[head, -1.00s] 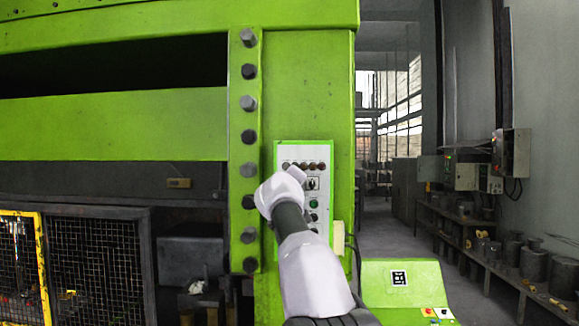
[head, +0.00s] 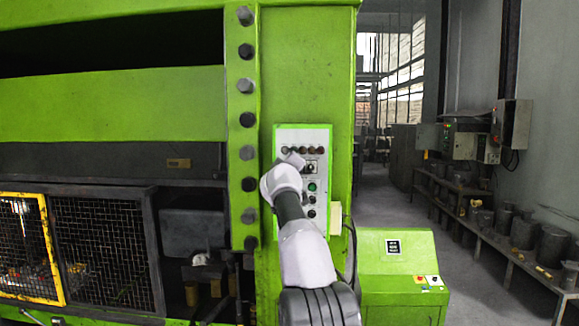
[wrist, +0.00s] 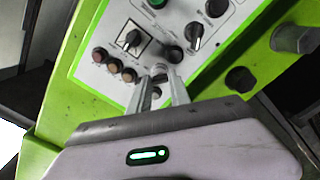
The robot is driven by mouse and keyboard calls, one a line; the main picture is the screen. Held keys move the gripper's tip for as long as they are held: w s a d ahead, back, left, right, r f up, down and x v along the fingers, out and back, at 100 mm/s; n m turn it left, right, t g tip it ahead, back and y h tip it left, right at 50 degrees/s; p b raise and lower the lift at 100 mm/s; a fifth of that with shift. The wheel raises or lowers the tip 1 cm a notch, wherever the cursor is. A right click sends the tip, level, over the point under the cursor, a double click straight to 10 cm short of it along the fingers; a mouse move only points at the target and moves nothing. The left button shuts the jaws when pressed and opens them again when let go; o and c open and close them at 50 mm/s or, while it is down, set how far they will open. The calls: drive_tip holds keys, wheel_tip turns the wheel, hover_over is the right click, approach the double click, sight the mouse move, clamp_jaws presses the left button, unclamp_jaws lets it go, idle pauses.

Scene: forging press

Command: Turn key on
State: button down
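The control panel (head: 320,222) is a pale plate on the green press, with knobs and buttons. In the head view my gripper (head: 293,158) is in front of its upper left part and hides some of it. In the wrist view the panel (wrist: 100,75) fills the upper middle. My gripper (wrist: 159,76) points at the panel with its two fingers a small gap apart. A small silvery part shows between the fingertips; I cannot tell whether it is a key or whether they grip it. A selector switch (wrist: 133,39) on a square plate sits up-left of the fingertips.
Several small buttons (wrist: 114,65) sit in a row left of the fingers. A black rotary knob (wrist: 195,36) is to the upper right. Large bolts (head: 248,120) line the press edge. A green console (head: 400,265) stands at lower right, beside an open aisle.

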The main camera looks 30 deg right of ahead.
drive_tip(key=m, duration=0.4)
drive_tip(key=shift+m+b, duration=0.3)
drive_tip(key=shift+b, duration=0.05)
drive_tip(key=c, duration=1.2)
unclamp_jaws()
drive_tip(key=b+v, duration=1.6)
drive_tip(key=v, duration=0.1)
drive_tip(key=shift+s+a, duration=0.2)
